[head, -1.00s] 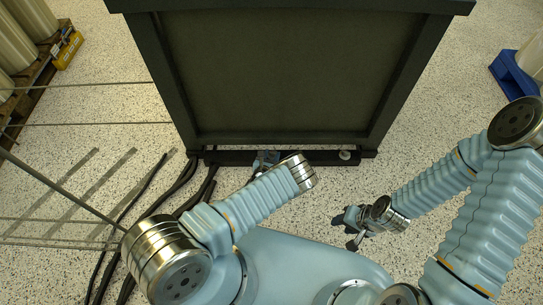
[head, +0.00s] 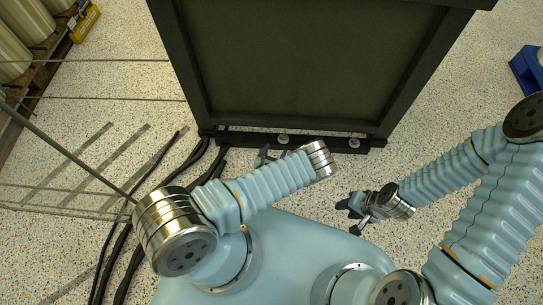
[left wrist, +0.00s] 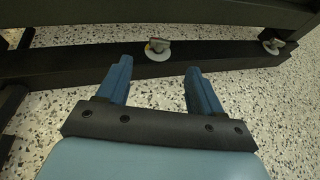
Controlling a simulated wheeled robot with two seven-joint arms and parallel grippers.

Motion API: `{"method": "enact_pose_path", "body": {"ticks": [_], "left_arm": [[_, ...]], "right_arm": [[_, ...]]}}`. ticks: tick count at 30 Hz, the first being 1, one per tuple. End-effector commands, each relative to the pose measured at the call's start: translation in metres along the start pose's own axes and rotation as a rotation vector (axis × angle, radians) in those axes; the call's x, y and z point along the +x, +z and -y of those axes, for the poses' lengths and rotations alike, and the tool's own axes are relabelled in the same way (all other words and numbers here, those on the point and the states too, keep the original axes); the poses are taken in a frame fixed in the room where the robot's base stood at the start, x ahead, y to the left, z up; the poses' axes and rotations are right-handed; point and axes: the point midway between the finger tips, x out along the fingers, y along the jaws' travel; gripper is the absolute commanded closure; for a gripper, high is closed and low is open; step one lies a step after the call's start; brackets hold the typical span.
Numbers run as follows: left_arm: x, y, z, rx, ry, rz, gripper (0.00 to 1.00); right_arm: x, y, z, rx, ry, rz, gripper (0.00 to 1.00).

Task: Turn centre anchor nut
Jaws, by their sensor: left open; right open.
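The dark base bar of the cabinet carries two visible anchor nuts on pale round washers. The centre anchor nut (head: 283,138) shows just beyond my left gripper (head: 265,156). In the left wrist view the centre nut (left wrist: 157,48) lies ahead of the gap between the two blue fingers (left wrist: 158,66), apart from them. My left gripper is open and empty, close in front of the bar. Another anchor nut (head: 354,143) sits to the right on the bar, also in the left wrist view (left wrist: 272,45). My right gripper (head: 357,208) is open and empty above the floor.
The tall dark cabinet (head: 315,60) stands behind the bar. Black cables (head: 185,180) run on the floor at left, near a thin wire-like frame (head: 75,158). A loaded pallet (head: 45,62) and yellow box (head: 84,22) are far left. A blue object (head: 528,70) is far right.

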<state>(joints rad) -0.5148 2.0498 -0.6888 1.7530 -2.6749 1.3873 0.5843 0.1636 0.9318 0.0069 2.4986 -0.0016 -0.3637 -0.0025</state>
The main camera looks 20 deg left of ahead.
Motion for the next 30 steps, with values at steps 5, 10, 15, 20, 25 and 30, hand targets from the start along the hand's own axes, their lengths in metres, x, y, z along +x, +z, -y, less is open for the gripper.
{"method": "enact_pose_path", "body": {"ticks": [5,10,15,20,25,30], "left_arm": [[-0.032,0.001,0.0,0.001,0.0,-0.001,0.34],[-0.045,0.0,0.0,0.0,0.0,-0.001,0.34],[-0.046,-0.001,0.0,0.0,0.0,0.0,0.34],[-0.045,-0.001,0.0,0.0,0.0,0.0,0.34],[-0.045,-0.001,0.0,0.0,0.0,0.0,0.34],[-0.044,0.006,-0.015,-0.013,0.075,0.009,0.34]], "right_arm": [[-0.005,0.001,0.004,-0.002,-0.003,0.003,0.57],[-0.006,0.001,0.005,-0.003,-0.004,0.004,0.57],[-0.006,0.001,0.005,-0.004,-0.004,0.004,0.57],[-0.006,0.001,0.005,-0.004,-0.004,0.004,0.57],[-0.006,0.001,0.005,-0.004,-0.004,0.004,0.57],[-0.007,-0.001,0.004,-0.001,-0.002,-0.001,0.57]]}}
